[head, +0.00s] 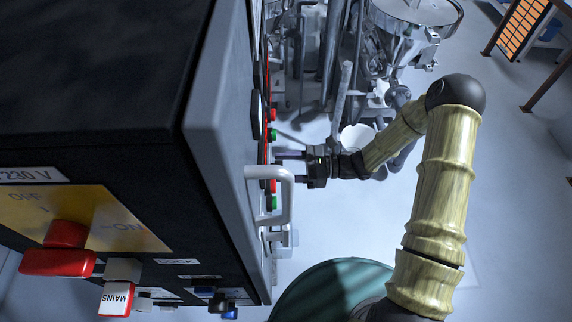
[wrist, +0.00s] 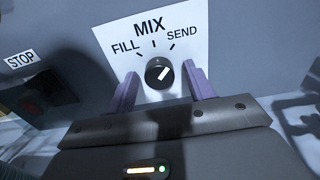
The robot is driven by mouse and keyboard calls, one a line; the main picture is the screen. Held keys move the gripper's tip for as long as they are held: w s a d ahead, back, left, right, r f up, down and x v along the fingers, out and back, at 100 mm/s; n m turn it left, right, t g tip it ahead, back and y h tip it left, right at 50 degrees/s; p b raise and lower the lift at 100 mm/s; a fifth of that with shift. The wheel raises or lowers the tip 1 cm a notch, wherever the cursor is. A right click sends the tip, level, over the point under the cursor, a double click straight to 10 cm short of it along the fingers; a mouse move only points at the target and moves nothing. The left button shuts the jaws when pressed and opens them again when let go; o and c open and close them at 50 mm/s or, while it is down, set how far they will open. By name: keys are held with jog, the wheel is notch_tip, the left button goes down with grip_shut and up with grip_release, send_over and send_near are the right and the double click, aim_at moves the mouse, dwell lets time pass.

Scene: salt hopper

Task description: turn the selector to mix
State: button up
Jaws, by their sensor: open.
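The selector (wrist: 159,73) is a round black knob with a white pointer mark on a white label plate (wrist: 182,28) in the wrist view. The plate reads FILL at left, MIX at top and SEND at right. The white mark leans up and to the right, toward SEND. My gripper (wrist: 160,72) is open, with one purple finger on each side of the knob and a gap visible on both sides. In the head view my gripper (head: 280,166) reaches the panel face from the right. The knob cannot be made out there.
A STOP label (wrist: 21,60) is left of the plate. Red and green buttons (head: 272,134) and a white handle (head: 287,190) stick out from the cabinet near my gripper. Red mains switch (head: 58,262) is on the near side. A metal hopper (head: 412,30) stands behind.

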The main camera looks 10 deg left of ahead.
jog(key=c, duration=1)
jog(key=shift+o, duration=0.2)
jog(key=shift+n, duration=0.4)
jog(key=n+b, duration=0.4)
jog(key=n, duration=0.4)
jog(key=shift+w, duration=0.15)
